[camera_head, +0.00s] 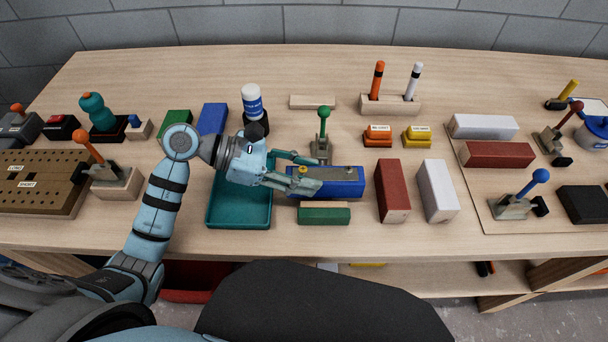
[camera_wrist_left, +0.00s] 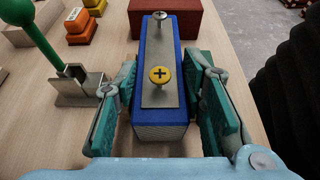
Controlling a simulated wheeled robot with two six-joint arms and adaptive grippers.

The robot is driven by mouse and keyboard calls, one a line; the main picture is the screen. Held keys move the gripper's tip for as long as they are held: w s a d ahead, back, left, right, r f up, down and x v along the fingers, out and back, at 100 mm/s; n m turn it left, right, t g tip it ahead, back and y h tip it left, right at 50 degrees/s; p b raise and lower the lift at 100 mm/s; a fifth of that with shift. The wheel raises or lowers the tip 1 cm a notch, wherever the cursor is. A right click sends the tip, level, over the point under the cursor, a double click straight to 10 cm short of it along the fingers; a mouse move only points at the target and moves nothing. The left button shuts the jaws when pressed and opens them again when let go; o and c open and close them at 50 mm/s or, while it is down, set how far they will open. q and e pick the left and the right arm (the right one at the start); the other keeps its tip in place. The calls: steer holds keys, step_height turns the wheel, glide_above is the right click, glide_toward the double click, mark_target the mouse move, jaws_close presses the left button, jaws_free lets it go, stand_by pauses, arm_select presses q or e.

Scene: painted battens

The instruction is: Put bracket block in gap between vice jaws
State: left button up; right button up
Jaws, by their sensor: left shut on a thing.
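The bracket block, a blue block with a grey metal plate and screws on top (camera_head: 345,186), is right of the teal tray in the head view. It runs up the middle of the left wrist view (camera_wrist_left: 160,75), with a yellow screw head on the near part of the plate. Whether the block touches the table is unclear. I cannot identify the vice jaws with certainty. My right gripper is not in view.
The teal tray (camera_head: 238,222) is empty. A green block (camera_head: 323,214) lies in front of the bracket block, a green-knobbed clamp (camera_head: 322,140) stands behind it. Red (camera_head: 392,190) and white (camera_head: 437,190) blocks lie to its right. Marker pens stand in a wooden holder (camera_head: 390,104).

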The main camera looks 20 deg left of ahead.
arm_select(q)
steer(key=shift+a+f, duration=0.1)
steer(key=shift+f, duration=0.25)
steer(key=shift+f+b, duration=0.65)
steer(key=shift+b, duration=0.15)
steer(key=o, duration=1.3)
steer(key=shift+w, duration=0.1)
